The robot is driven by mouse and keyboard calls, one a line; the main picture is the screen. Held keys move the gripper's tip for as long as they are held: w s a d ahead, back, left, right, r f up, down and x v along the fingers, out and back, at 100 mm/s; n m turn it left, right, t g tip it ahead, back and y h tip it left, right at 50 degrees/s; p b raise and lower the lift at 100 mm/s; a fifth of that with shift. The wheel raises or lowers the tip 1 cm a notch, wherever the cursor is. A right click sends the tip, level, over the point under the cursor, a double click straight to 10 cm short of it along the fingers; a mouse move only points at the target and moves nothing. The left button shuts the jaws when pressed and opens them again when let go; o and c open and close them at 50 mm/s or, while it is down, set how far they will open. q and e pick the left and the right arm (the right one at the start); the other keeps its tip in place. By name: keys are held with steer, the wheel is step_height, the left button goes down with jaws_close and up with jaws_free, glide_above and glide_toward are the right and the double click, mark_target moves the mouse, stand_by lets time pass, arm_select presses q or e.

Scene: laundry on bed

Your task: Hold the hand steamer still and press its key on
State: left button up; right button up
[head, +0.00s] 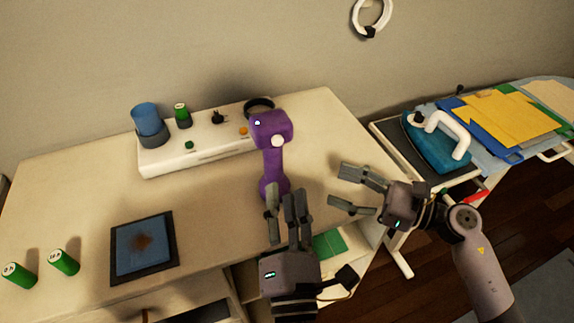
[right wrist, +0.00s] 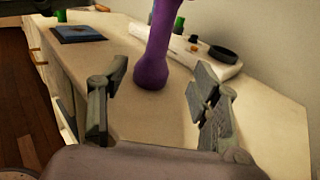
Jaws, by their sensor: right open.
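The purple hand steamer (head: 272,158) stands upright on the desk, its head at the top and its rounded foot on the desktop. A pale round knob (head: 278,141), perhaps its key, shows on the head. The steamer's lower part also shows in the right wrist view (right wrist: 155,58), its top cut off. My left gripper (head: 284,200) is open, its fingers overlapping the foot in the head view; contact cannot be told. My right gripper (head: 345,187) is open and empty, right of the steamer. Its spread fingers (right wrist: 158,95) show the foot beyond and between them.
A white console (head: 200,155) with a blue cup (head: 148,120) and knobs stands behind the steamer. A dark-framed blue pad (head: 143,248) and green cylinders (head: 64,262) lie at the left. An ironing board with folded cloths (head: 510,115) is at the right.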

mark_target(282, 167)
steer(key=x, duration=1.6)
steer(key=shift+a, duration=0.1)
steer(key=shift+c, duration=0.5)
jaws_close()
arm_select(q)
steer(key=shift+c, duration=0.5)
jaws_close()
stand_by(0.6)
